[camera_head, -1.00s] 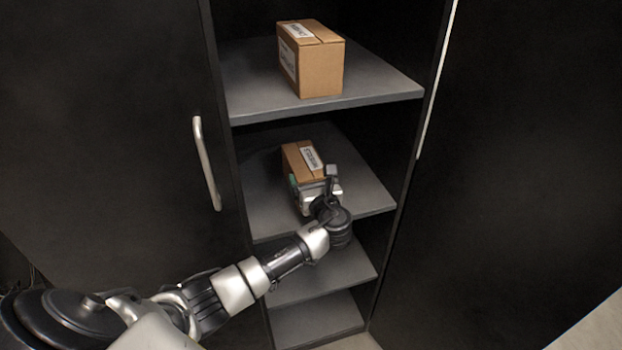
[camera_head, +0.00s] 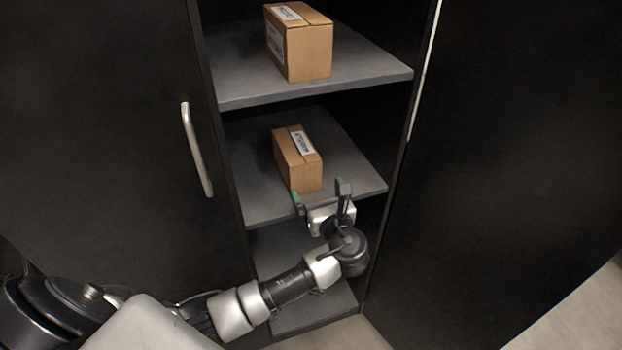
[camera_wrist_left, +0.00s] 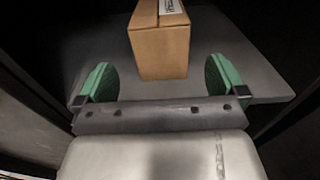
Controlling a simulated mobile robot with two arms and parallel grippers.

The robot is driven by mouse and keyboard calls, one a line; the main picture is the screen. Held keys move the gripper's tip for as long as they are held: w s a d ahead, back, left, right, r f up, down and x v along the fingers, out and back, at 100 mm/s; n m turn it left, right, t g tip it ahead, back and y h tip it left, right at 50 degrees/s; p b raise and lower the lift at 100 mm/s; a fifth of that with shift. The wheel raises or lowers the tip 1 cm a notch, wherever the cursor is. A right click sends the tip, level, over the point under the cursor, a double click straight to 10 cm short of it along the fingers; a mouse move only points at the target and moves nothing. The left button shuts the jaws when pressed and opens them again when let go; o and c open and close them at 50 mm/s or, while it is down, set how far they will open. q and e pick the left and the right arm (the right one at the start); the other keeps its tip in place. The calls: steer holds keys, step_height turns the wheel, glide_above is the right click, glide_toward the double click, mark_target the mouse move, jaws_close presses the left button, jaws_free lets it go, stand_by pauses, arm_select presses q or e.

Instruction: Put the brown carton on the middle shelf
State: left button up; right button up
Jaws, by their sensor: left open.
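A brown carton (camera_head: 298,161) with a white label on top stands upright on a middle shelf (camera_head: 352,165) of the dark cabinet. My left gripper (camera_head: 320,192) is open and empty at the shelf's front edge, just in front of the carton and apart from it. In the left wrist view the carton (camera_wrist_left: 160,50) stands beyond and between the two green-padded fingers (camera_wrist_left: 160,82), with clear space to each. A second, larger brown carton (camera_head: 300,45) stands on the shelf above. My right gripper is not in view.
The cabinet's open doors stand on both sides, the left one with a metal handle (camera_head: 196,150). Lower shelves (camera_head: 283,247) show below, partly hidden by my left arm, and look empty where visible. The upper shelf (camera_head: 365,70) has free room right of its carton.

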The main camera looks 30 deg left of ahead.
arm_select(q)
steer(key=s+f+n+g+h, duration=0.25)
steer(key=s+f, duration=0.25)
steer(key=f, duration=0.7)
steer(key=s+f+n+g+h, duration=0.2)
steer(key=s+f+h, duration=0.15)
steer(key=f, duration=0.85)
steer(key=s+f+n+g+h, duration=0.25)
steer(key=s+f, duration=0.35)
steer(key=f, duration=0.6)
steer(key=s+f+n+g+h, duration=0.1)
steer(key=s+f+n, duration=0.4)
steer(key=s, duration=0.5)
steer(key=s+d+f+n+g+h, duration=0.1)
steer(key=s+f+n, duration=0.4)
steer(key=s, duration=0.6)
steer(key=s+d+f+n+g+h, duration=0.1)
steer(key=s+f+n+h, duration=0.2)
steer(key=s, duration=0.7)
step_height(320, 180, down, 3)
steer(key=n, duration=0.3)
steer(key=shift+s+d+r+n+g, duration=0.2)
steer(key=shift+s+d+n+g, duration=0.1)
steer(key=shift+n+g, duration=0.1)
